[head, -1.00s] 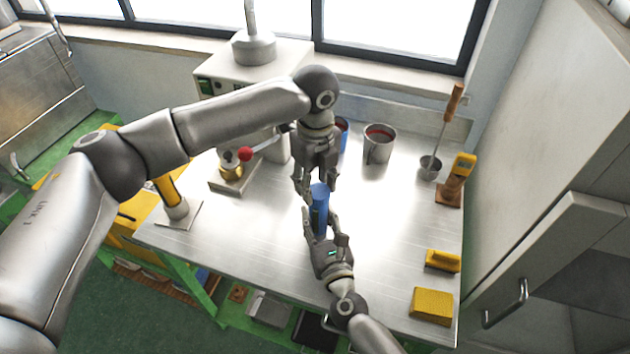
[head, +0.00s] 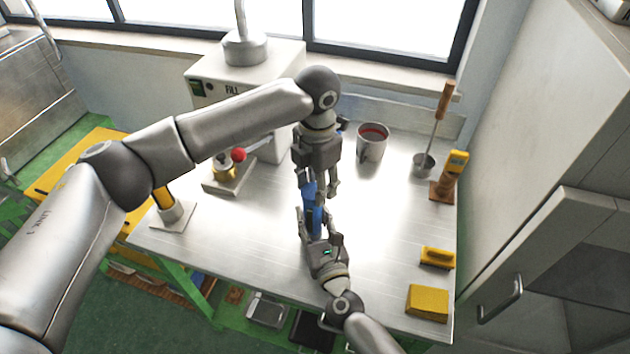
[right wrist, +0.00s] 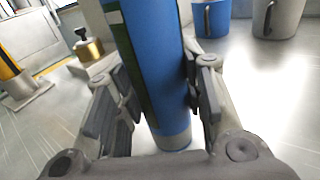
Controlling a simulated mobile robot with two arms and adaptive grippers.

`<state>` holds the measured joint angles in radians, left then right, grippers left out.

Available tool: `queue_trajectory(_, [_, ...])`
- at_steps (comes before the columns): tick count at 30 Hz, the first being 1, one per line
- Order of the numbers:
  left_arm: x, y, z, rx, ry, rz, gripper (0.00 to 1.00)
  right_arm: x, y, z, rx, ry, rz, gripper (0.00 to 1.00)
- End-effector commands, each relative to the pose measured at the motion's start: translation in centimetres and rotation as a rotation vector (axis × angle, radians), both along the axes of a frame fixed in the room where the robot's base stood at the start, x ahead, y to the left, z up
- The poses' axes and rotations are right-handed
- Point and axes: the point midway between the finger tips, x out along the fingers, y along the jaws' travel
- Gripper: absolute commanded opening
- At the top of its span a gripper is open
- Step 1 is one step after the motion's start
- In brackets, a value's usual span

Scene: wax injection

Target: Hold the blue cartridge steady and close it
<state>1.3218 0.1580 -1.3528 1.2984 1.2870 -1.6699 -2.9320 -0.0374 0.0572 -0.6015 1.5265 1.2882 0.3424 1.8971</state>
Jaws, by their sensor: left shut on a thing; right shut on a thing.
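The blue cartridge (head: 314,220) stands roughly upright over the metal table, between my two grippers. In the right wrist view the cartridge (right wrist: 158,70) is a tall blue cylinder with a dark green and white strip on its left side. My right gripper (head: 318,226) is shut on its lower part, with a finger on each side (right wrist: 160,105). My left gripper (head: 317,190) comes down from above and is shut around its upper end. The cartridge's top is hidden by the left gripper, so I cannot tell whether a cap is on. Its bottom end is close to the table; contact is unclear.
A grey pot with red contents (head: 372,143) and a ladle (head: 424,165) stand behind on the right. A blue mug (right wrist: 211,18) shows in the right wrist view. Yellow blocks (head: 427,301) lie at the right edge. A brass piece (right wrist: 88,50) is on the left. The table's middle is clear.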

Motion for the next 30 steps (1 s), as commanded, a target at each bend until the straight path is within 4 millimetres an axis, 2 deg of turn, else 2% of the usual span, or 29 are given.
queue_trajectory(4, [-0.01,-0.02,0.10,0.000,-0.002,-0.078,0.29,-0.01,-0.04,-0.06,0.000,0.001,-0.001,0.00])
queue_trajectory(13, [-0.01,-0.03,0.09,0.000,-0.002,-0.084,0.29,-0.02,-0.06,-0.07,0.000,0.001,-0.001,0.00])
queue_trajectory(14, [0.00,-0.03,0.09,0.000,-0.002,-0.084,0.46,-0.02,-0.06,-0.07,0.000,0.001,-0.001,0.00])
queue_trajectory(18, [-0.02,-0.03,0.07,0.000,-0.002,-0.083,0.63,-0.02,-0.06,-0.07,0.000,0.001,-0.001,0.00])
queue_trajectory(30, [-0.03,-0.07,0.55,-0.002,-0.001,-0.083,0.63,-0.02,-0.04,-0.07,0.000,0.001,0.000,0.00])
